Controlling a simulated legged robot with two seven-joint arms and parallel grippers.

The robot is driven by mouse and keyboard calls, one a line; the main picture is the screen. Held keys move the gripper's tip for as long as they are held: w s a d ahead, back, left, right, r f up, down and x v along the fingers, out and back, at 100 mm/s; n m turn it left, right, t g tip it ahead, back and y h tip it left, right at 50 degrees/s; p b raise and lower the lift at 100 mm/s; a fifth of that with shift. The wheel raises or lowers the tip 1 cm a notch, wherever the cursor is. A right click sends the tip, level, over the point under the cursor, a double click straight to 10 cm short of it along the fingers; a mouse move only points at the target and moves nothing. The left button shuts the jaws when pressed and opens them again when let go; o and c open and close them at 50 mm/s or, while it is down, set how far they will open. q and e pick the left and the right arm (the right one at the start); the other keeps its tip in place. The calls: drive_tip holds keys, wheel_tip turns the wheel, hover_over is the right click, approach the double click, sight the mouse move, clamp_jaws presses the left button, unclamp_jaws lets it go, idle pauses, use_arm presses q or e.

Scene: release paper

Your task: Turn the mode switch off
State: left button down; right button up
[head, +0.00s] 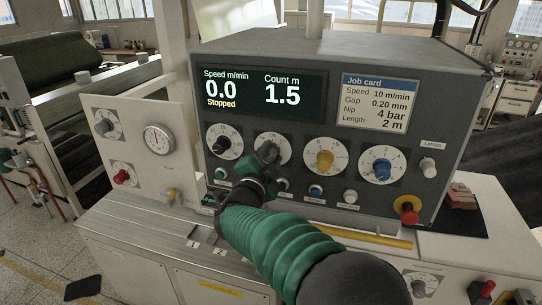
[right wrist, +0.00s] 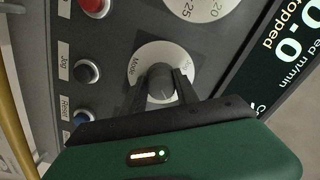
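The mode switch, a grey knob on a round white dial labelled Mode, is on the dark front panel. In the right wrist view the knob (right wrist: 161,82) stands between my two dark fingers, on the white dial (right wrist: 183,54). My right gripper (right wrist: 160,88) appears shut on the knob, one finger against each side. In the head view my right gripper (head: 266,156) covers most of the mode dial (head: 272,140), so the knob's pointer is hidden there. My left gripper is not in view.
The display (head: 262,90) reads 0.0 m/min, Stopped, count 1.5 m. A job card (head: 380,102) is beside it. Black (head: 222,142), yellow (head: 324,160) and blue (head: 381,169) knobs flank the mode dial. A red stop button (head: 408,214) sits lower right. Small buttons line the panel below.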

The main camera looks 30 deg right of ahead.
drive_tip(key=shift+w+a+f, duration=0.1)
drive_tip(key=shift+a+f, duration=0.05)
drive_tip(key=shift+a, duration=0.15)
clamp_jaws()
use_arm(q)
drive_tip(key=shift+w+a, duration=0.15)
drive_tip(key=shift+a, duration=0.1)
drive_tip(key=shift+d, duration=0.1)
use_arm(e)
drive_tip(key=shift+d, duration=0.1)
drive_tip(key=n+p, duration=0.4)
drive_tip(key=shift+n, duration=0.3)
drive_tip(key=shift+n+p, duration=0.95)
drive_tip(key=shift+n, duration=0.15)
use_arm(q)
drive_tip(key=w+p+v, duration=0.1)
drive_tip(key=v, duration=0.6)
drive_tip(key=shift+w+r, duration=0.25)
use_arm(e)
drive_tip(key=shift+f+n, duration=0.15)
drive_tip(key=shift+n, duration=0.95)
use_arm(q)
drive_tip(key=shift+p, duration=0.3)
